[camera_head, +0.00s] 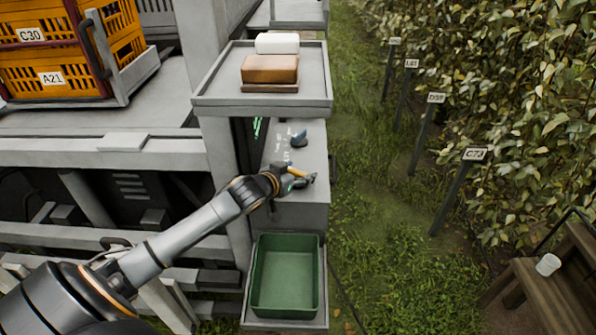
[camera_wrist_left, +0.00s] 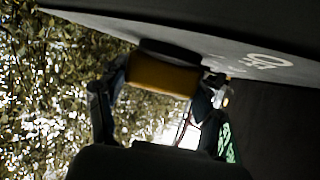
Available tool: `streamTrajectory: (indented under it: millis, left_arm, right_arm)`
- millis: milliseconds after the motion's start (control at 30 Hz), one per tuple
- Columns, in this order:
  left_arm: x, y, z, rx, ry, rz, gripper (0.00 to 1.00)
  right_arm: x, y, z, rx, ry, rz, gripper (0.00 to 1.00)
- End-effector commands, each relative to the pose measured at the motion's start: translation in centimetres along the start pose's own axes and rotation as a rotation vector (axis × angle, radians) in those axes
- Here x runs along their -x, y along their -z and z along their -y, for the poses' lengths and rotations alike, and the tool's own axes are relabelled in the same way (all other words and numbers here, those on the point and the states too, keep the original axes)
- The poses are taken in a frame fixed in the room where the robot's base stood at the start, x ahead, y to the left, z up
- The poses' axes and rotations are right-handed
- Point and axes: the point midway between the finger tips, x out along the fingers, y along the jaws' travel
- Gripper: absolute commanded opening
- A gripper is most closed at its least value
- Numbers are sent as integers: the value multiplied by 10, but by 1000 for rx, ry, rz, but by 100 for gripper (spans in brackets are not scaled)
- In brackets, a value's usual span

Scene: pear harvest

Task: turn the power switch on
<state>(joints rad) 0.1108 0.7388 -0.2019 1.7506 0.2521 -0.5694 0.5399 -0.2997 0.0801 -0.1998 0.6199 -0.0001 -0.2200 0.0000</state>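In the head view a yellow switch handle (camera_head: 297,173) shows on top of a grey box (camera_head: 303,215). My left gripper (camera_head: 303,182) is right at it. In the left wrist view the yellow handle (camera_wrist_left: 160,75) sits on a dark round base (camera_wrist_left: 172,50) on the grey panel. The left gripper's fingers (camera_wrist_left: 158,100) stand apart, one at each side of the handle. I cannot tell whether they press on it. A white symbol (camera_wrist_left: 268,60) is printed on the panel beside the handle. My right gripper is not in view.
A green bin (camera_head: 258,290) stands below the box. Orange crates (camera_head: 50,70) are at the left; grass and foliage at the right.

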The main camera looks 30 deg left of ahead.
Motion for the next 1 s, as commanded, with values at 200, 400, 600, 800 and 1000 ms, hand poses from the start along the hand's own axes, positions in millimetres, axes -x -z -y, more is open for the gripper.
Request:
streamTrajectory:
  millis: [200, 400, 600, 800, 1000]
  left_arm:
    - [0, 0, 0, -1, 0, 1, 91]
    - [0, 0, 0, 0, 0, 1, 91]
    - [12, -1, 0, -1, -1, 2, 91]
    - [44, -2, 0, -2, -1, 2, 91]
    - [68, -1, 0, -1, 0, 2, 91]
  right_arm:
    - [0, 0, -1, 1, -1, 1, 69]
    - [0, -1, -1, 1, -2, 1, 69]
    - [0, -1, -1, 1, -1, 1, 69]
    - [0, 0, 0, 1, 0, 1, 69]
    - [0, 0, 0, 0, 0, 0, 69]
